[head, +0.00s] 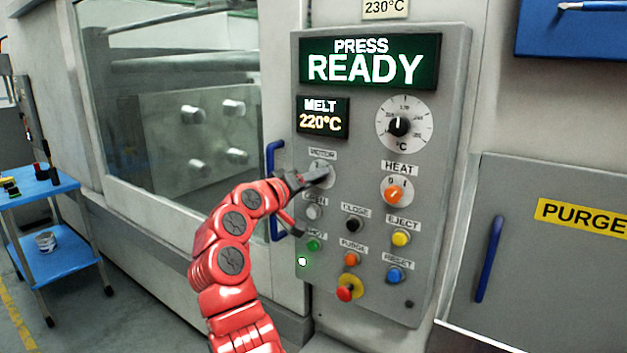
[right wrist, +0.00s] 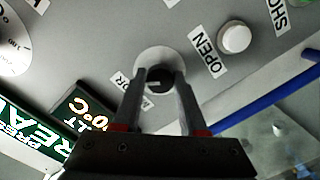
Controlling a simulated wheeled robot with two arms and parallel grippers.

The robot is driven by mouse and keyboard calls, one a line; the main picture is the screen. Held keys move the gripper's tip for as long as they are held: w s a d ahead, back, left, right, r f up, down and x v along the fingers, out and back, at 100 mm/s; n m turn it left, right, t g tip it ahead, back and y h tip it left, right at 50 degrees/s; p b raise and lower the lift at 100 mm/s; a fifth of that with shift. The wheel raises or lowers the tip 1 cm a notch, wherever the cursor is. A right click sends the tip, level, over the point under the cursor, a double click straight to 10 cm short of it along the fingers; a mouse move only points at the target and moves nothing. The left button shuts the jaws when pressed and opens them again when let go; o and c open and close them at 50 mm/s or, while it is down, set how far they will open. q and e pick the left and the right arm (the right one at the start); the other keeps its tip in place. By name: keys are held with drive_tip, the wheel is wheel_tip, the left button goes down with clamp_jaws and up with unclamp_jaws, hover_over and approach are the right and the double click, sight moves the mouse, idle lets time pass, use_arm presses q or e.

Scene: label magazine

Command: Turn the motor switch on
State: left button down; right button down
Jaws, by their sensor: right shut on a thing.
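The motor switch (head: 325,170) is a black knob on a round pale plate under the MOTOR label on the grey control panel (head: 450,90). My right gripper (head: 318,177) reaches it from the lower left and covers much of it. In the right wrist view the knob (right wrist: 160,76) sits between the two fingertips of my right gripper (right wrist: 160,84), which is shut on it. A small light mark shows on the knob; which setting it points to is hard to tell. My left gripper is not in view.
The HEAT switch (head: 394,193) with its orange knob is to the right. Below are several coloured buttons, including the white OPEN button (head: 314,212) and a red emergency button (head: 345,293). A blue handle (head: 272,160) stands left of the panel. The display reads PRESS READY (head: 368,62).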

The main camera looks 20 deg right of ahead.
drive_tip(key=shift+c, duration=2.2)
unclamp_jaws()
drive_tip(key=shift+a, duration=0.1)
drive_tip(key=f+b+v, duration=0.1)
drive_tip(key=b+v, duration=0.1)
drive_tip(key=v, duration=1.5)
drive_tip(key=shift+r+b, duration=0.3)
drive_tip(key=shift+r, duration=0.1)
drive_tip(key=shift+s+a, duration=0.1)
drive_tip(key=shift+a, duration=0.05)
